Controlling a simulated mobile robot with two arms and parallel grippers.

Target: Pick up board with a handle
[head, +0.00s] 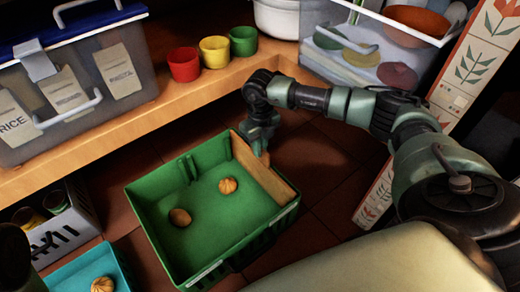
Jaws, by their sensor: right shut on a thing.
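The board with a handle is a flat brown wooden board (262,172). It stands on edge inside the green crate (152,228), along the crate's right wall. My right gripper (262,150) is at the board's upper far part and is shut on it. The fingers partly cover the board there, and I cannot make out the handle. The board's lower edge is inside the crate. My left gripper is not in view.
A wooden shelf (165,118) behind holds clear boxes and red, yellow and green cups. Tiled floor shows right of the crate.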

